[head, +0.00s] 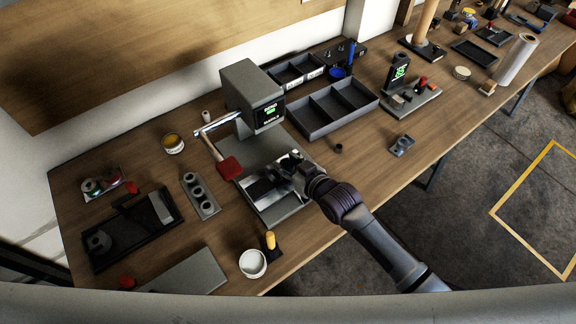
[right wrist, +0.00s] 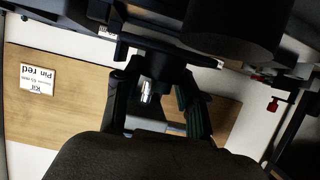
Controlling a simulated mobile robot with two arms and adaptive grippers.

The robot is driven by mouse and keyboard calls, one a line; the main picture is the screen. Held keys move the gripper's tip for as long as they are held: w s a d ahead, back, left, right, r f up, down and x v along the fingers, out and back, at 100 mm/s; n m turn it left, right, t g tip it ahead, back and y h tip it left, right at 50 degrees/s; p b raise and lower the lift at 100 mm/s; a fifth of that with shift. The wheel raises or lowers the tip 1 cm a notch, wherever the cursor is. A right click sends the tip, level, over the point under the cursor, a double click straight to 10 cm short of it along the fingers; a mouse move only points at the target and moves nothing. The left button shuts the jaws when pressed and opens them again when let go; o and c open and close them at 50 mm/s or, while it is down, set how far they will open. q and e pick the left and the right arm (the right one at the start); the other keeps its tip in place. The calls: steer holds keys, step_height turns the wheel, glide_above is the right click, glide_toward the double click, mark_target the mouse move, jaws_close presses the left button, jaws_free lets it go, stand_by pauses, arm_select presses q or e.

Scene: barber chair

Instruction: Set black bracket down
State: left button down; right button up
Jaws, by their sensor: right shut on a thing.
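My right gripper (head: 292,170) comes in from the lower right and is over the grey base of the press (head: 284,211). It is shut on a dark piece that I take for the black bracket (right wrist: 152,48). In the right wrist view the bracket is a dark bar across the fingertips, partly hidden by my fingers. A bright metal pin shows between the fingers there. In the head view the bracket is hard to separate from the dark fingers, and I cannot tell whether it touches the base. My left gripper is not in view.
The press head (head: 252,95) with a green display and a red-ended lever (head: 229,166) stand just left of my gripper. A divided dark tray (head: 334,108) lies behind. A white cup (head: 252,263) and yellow-handled tool (head: 271,241) stand near the front edge.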

steer(key=shift+f+p, duration=0.45)
steer(key=shift+f, duration=0.5)
steer(key=shift+f, duration=0.15)
steer(key=shift+f, duration=0.15)
steer(key=o, duration=1.2)
steer(key=shift+o, duration=0.2)
steer(key=shift+b, duration=0.3)
